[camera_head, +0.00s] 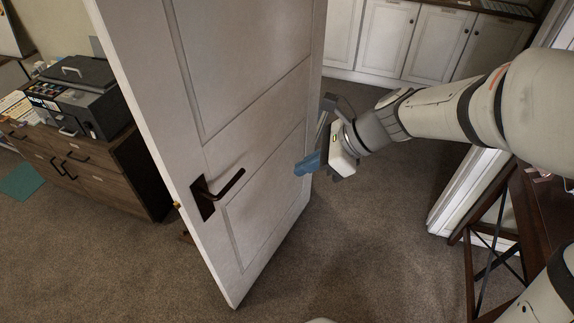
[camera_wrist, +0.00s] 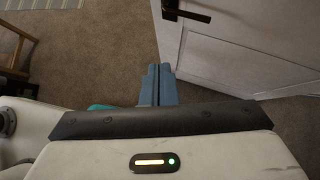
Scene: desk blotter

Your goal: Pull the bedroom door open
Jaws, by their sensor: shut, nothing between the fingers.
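The white panelled door (camera_head: 262,110) stands ajar in the middle of the head view, swung well away from the frame at the right. Its dark lever handle (camera_head: 215,192) is on the near face, close to the left edge. My gripper (camera_head: 308,165) is at the right part of the door, away from the handle. Its blue fingers are shut with nothing between them. In the wrist view the fingers (camera_wrist: 158,84) are together over carpet, and the door (camera_wrist: 235,50) with a dark handle part (camera_wrist: 185,14) shows at upper right. I cannot tell whether the fingers touch the door.
A brown cabinet (camera_head: 110,165) with a black printer (camera_head: 82,95) stands left of the door. White cupboards (camera_head: 390,40) line the back. The white door frame (camera_head: 470,185) and a dark wooden table (camera_head: 535,225) are at the right. Carpet (camera_head: 385,240) between is clear.

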